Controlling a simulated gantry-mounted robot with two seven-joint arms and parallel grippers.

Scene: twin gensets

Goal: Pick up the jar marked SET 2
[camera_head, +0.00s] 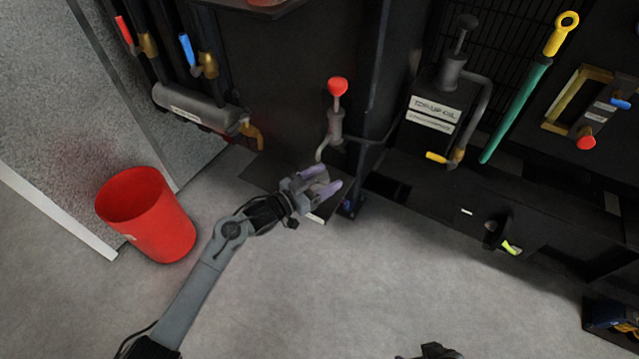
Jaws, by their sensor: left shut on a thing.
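My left gripper (324,180) reaches in from the lower left, over the black ledge at the foot of the dark cabinet. Its lavender fingers are shut on a small pale grey thing that looks like a jar. The fingers hide much of it, and no SET 2 marking can be read. I cannot tell whether it rests on the ledge or is lifted. Part of my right gripper (432,351) shows at the bottom edge, too cut off to tell its jaws.
A red bin (150,220) stands on the floor at left. A red-knobbed pump (336,120) is just above my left gripper. A black top-up oil box (432,115), a green tube (515,110) with a yellow ring handle, and valves line the right. The floor in front is clear.

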